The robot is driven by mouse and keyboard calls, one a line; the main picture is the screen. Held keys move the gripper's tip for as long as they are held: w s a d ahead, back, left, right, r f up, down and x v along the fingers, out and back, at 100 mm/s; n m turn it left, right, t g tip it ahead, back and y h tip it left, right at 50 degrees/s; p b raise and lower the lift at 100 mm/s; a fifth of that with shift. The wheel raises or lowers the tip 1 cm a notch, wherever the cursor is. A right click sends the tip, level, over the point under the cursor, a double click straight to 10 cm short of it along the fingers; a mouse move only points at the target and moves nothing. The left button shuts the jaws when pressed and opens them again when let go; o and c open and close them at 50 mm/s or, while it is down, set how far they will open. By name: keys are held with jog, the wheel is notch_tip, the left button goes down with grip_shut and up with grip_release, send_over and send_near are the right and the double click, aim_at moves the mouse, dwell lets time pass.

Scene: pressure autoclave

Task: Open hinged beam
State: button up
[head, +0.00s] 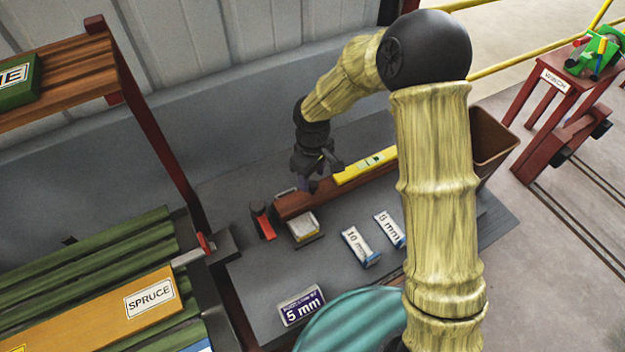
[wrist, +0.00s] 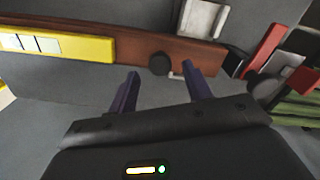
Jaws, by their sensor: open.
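The hinged beam is a long reddish-brown wooden bar (wrist: 130,50) lying across the grey bench. In the head view its near end (head: 292,205) shows beside a small pale block, and my arm hides part of its length. A dark round knob (wrist: 160,64) with a small light pin sits on its side. My gripper (wrist: 158,80) is open and empty, with its two dark purple fingers pointing at the beam on either side of the knob. In the head view my gripper (head: 312,182) is close to the beam's left part; I cannot tell whether it touches.
A yellow spirit level (head: 365,168) lies along the beam. A red-topped clamp or handle (head: 262,222) stands left of the beam's end. Blocks labelled 10 mm (head: 360,246), 8 mm (head: 389,229) and 5 mm (head: 301,306) lie on the bench. A brown bin (head: 493,143) is at right.

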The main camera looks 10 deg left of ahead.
jog(key=shift+f, duration=1.5)
jog(key=shift+r, duration=0.1)
grip_shut()
